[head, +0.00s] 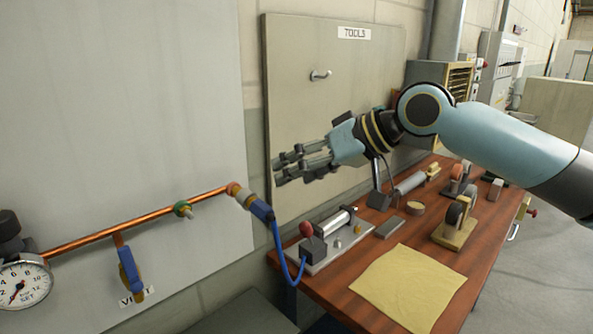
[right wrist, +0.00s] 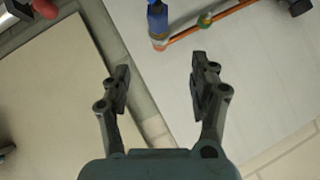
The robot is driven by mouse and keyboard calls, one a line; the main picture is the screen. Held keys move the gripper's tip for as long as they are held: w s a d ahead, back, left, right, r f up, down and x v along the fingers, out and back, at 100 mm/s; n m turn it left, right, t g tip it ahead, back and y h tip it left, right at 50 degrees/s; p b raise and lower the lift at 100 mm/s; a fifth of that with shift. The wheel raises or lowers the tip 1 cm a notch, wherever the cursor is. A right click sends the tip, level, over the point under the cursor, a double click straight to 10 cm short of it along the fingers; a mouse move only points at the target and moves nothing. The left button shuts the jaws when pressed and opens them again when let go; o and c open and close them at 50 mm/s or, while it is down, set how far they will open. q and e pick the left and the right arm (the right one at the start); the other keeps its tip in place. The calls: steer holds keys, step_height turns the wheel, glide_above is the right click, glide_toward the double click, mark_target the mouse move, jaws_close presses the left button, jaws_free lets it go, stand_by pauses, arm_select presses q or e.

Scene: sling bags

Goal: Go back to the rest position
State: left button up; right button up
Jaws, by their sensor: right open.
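My right gripper (head: 279,170) reaches in from the right on its blue and black arm. It is in front of the tools board (head: 290,60), above the far left part of the wooden workbench (head: 345,285). In the right wrist view, its two fingers (right wrist: 160,82) are spread apart with nothing between them. My left gripper is not in view.
The bench holds a metal cylinder fixture (head: 330,228) with a blue hose (head: 279,250), a yellow cloth (head: 408,285) and wheeled parts (head: 455,215). A copper pipe (head: 150,212) with a gauge (head: 22,284) runs along the wall panel at left. A bare hook (head: 320,75) is on the board.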

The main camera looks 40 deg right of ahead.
steer(key=s+a+f+n+g+h, duration=0.2)
steer(key=s+a+f, duration=0.2)
steer(key=s+f, duration=0.55)
steer(key=s+f+g+h, duration=0.2)
steer(key=s+f, duration=0.1)
steer(key=s, duration=0.5)
steer(key=s+f+g+h, duration=0.2)
steer(key=s, duration=0.5)
steer(key=s+d+f+g+b, duration=0.2)
steer(key=f+b, duration=1.1)
steer(key=f, duration=2.8)
steer(key=s+d+f+m+b, duration=0.1)
steer(key=s+f+b, duration=0.7)
steer(key=s+f, duration=1.1)
step_height(320, 180, down, 4)
steer(key=shift+s+d+f+g+b, duration=0.15)
steer(key=shift+d+f+g+b, duration=0.1)
steer(key=shift+d+g+b, duration=0.05)
